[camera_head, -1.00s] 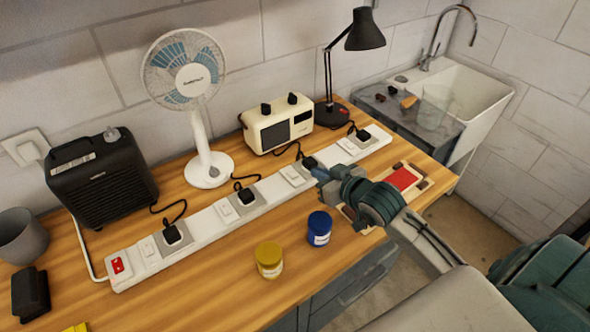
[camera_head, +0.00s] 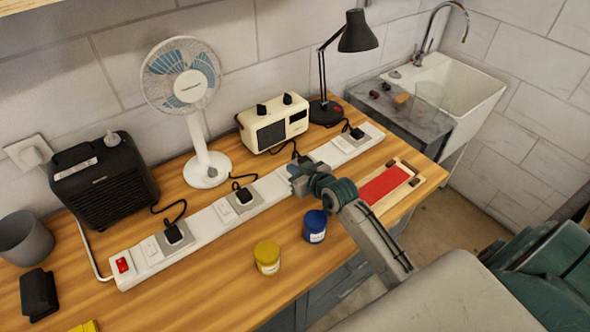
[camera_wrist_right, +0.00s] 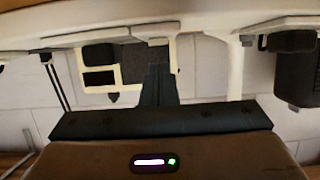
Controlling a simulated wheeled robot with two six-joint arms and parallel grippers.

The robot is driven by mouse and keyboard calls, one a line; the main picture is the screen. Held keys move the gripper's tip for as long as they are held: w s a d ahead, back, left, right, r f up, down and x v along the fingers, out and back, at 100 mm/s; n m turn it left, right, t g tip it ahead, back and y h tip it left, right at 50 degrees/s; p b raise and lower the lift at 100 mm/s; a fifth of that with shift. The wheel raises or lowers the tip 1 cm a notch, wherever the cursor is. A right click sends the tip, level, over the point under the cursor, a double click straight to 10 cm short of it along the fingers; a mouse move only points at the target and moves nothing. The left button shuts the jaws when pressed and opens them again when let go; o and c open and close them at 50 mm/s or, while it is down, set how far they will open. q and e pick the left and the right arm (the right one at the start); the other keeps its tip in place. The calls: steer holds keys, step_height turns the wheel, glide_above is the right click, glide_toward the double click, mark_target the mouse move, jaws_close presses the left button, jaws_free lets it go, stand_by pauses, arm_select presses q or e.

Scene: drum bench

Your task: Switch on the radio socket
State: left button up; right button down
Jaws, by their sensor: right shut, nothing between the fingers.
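The long white power strip (camera_head: 208,222) runs diagonally along the bench, with several plugs and white rocker switches in it. The cream radio (camera_head: 273,123) stands behind it, and its black cord drops to the strip near my right gripper (camera_head: 294,174). That gripper is shut and empty, at the strip's middle; it covers the radio's plug and switch, so I cannot tell the switch's position or whether I touch it. In the right wrist view the picture is upside down; the shut fingers (camera_wrist_right: 158,84) overlap the radio (camera_wrist_right: 100,75) there. My left gripper is out of view.
A fan (camera_head: 205,165), black heater (camera_head: 103,180) and desk lamp (camera_head: 324,110) stand behind the strip. A yellow jar (camera_head: 267,257) and blue jar (camera_head: 314,227) stand in front. A red-topped tray (camera_head: 388,184) lies right of my arm. The sink (camera_head: 470,85) is beyond.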

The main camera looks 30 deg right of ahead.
steer(key=shift+s+f, duration=0.25)
steer(key=shift+f, duration=0.45)
steer(key=shift+w, duration=0.1)
